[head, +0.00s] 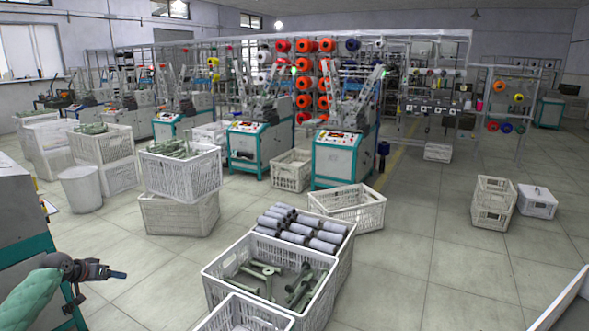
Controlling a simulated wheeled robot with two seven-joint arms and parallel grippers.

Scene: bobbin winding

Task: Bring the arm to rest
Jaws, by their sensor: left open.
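My left arm, in a green sleeve, comes in at the lower left of the head view. My left gripper (102,277) is open and hangs over bare floor, with nothing seen between its fingers. It is left of the white crate (221,289) that holds green bobbins (262,272) and apart from it. My right arm and gripper are not in view.
Grey-white bobbins (300,229) lie in a crate just behind the green ones. A grey machine (22,235) stands close at the left edge. Stacked crates (180,215), winding machines (343,158) and a yarn rack are farther back. The floor (430,280) at right is largely clear.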

